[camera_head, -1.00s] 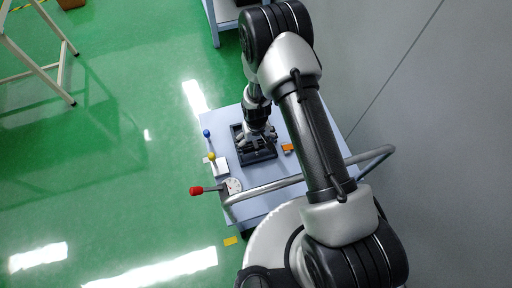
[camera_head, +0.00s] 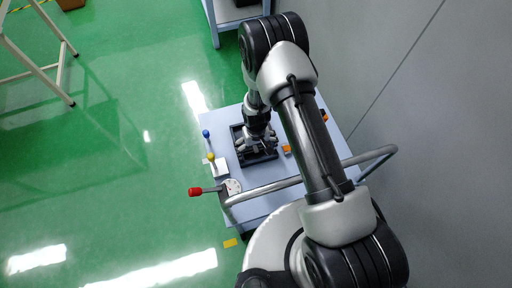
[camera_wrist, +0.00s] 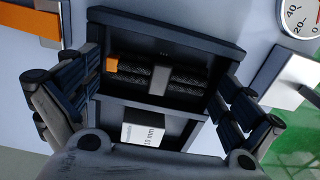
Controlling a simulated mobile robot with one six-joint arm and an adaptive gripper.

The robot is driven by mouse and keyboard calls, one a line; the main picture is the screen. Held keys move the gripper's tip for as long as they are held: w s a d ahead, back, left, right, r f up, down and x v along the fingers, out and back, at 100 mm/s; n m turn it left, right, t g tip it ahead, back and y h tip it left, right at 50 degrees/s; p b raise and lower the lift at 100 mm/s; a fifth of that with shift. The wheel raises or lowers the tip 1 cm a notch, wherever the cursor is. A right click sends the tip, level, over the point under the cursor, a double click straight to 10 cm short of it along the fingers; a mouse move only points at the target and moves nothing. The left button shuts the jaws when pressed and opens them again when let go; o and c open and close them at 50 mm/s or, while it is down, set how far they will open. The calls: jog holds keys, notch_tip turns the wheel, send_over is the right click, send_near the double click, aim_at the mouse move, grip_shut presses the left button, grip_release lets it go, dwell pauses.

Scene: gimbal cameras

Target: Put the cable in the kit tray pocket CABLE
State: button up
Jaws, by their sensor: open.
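The dark kit tray (camera_wrist: 170,24) lies below my gripper in the wrist view. It also shows under the gripper in the head view (camera_head: 262,159). The cable (camera_wrist: 180,76), a black braided bundle with a grey band and an orange end, lies in the tray's upper pocket. A grey block with a white label (camera_wrist: 143,133) sits in the lower pocket. I can read no pocket name. My gripper (camera_wrist: 157,76) is open, its fingers spread to either side of the tray with the cable between them, apparently not touching it. The gripper's wrist end also shows in the head view (camera_head: 258,143).
An orange-and-white item (camera_wrist: 30,22) lies left of the tray. A round dial (camera_wrist: 302,16) and a white plate (camera_wrist: 287,78) are at the right. A metal rail (camera_head: 275,187) and a red-tipped lever (camera_head: 195,192) border the bench. A grey wall stands at right.

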jog(key=shift+r, duration=0.1)
notch_tip(320, 180, up, 12)
jog(key=r+p, duration=0.1)
jog(key=p, duration=0.3)
notch_tip(320, 180, up, 14)
jog(key=t, duration=0.1)
send_over(256, 149)
jog(key=w+d, duration=0.2)
jog(key=d, duration=0.1)
jog(key=s+d+r+m+t, duration=0.1)
jog(key=s+d+r+m, duration=0.2)
jog(key=r, duration=1)
jog(key=s+d+r+t, duration=0.1)
jog(key=s+d+r, duration=0.2)
jog(key=s+r, duration=0.3)
jog(key=s+d+r+t, duration=0.1)
jog(key=s+d+r, duration=0.2)
jog(key=s+r, duration=0.4)
jog(key=s, duration=0.5)
jog(key=shift+s+d+t, duration=0.3)
jog(key=shift+s+d, duration=0.05)
jog(key=shift+s, duration=0.05)
